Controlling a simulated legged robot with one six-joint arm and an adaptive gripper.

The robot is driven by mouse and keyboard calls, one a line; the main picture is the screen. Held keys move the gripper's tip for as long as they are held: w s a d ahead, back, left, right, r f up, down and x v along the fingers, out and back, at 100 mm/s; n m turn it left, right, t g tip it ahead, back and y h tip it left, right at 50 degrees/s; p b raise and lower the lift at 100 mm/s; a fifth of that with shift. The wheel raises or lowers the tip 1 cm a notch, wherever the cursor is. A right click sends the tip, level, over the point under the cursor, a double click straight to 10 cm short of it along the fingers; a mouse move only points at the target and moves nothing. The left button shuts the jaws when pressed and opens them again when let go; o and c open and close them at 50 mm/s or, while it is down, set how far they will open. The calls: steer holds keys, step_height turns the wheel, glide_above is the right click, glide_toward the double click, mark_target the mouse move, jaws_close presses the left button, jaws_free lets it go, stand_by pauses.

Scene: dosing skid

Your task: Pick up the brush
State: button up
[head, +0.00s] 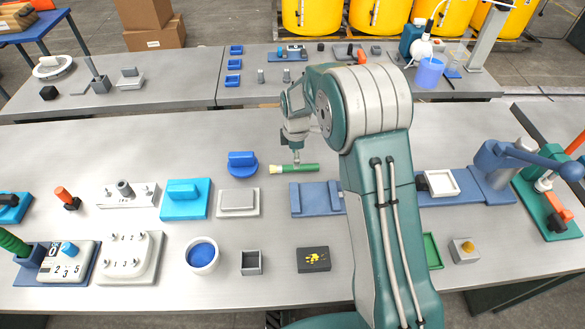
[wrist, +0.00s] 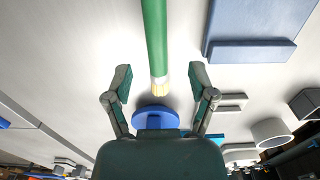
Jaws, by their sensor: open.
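The brush (head: 300,168) has a green handle and pale bristles at its left end. It lies on the grey table near the middle in the head view. My gripper (head: 297,160) is right above it, pointing down. In the wrist view the brush (wrist: 154,38) runs from the top edge down between my open fingers, with its bristles near the fingertips of my gripper (wrist: 161,80). No finger visibly touches the brush, and the gap in height is hard to judge. My arm hides part of the table to the right.
A blue round-based piece (head: 242,164) stands left of the brush. A blue tray-like fixture (head: 317,198) lies just below it, and a grey block (head: 238,202) to the lower left. A white cup (head: 202,256) stands nearer the front. The table behind the brush is mostly clear.

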steer(key=f, duration=0.5)
steer(key=shift+w+a+f, duration=0.1)
steer(key=shift+w+a, duration=0.05)
steer(key=shift+w, duration=0.1)
jaws_close()
